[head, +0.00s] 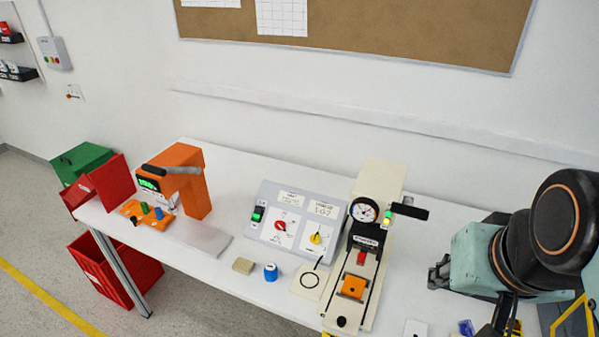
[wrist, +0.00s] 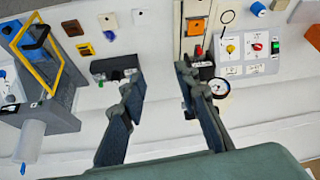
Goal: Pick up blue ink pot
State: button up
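The blue ink pot (head: 270,272) is a small blue, round pot with a pale band. It stands on the white table near its front edge, right of a tan block. In the wrist view the blue pot (wrist: 258,8) shows at the top right edge, partly cut off. My gripper (head: 437,273) is at the right of the table in the head view, well apart from the pot. In the wrist view my gripper (wrist: 158,76) has its two fingers spread with nothing between them.
A press with a dial gauge (head: 364,210) and black lever stands between my gripper and the pot. Behind the pot is a grey switch panel (head: 300,217). An orange machine (head: 187,180) stands left. A tan block (head: 243,265) is close beside the pot. A small blue piece (head: 466,327) lies front right.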

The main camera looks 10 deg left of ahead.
aim_at(271, 275)
jog(key=u, duration=1.15)
jog(key=j+z, duration=0.45)
jog(key=j, duration=0.4)
jog(key=i, duration=0.35)
jog(key=i+j+z, duration=0.15)
jog(key=z, duration=0.3)
jog(key=j+z, duration=0.2)
jog(key=i+j+z, duration=0.1)
jog(key=j+z, duration=0.15)
jog(key=k+j, duration=0.1)
jog(key=k+j+u, duration=0.1)
jog(key=j, duration=0.25)
jog(key=i+l, duration=0.15)
jog(key=l, duration=0.15)
jog(key=i+l+z, duration=0.15)
jog(key=i+l, duration=0.05)
jog(key=l, duration=0.1)
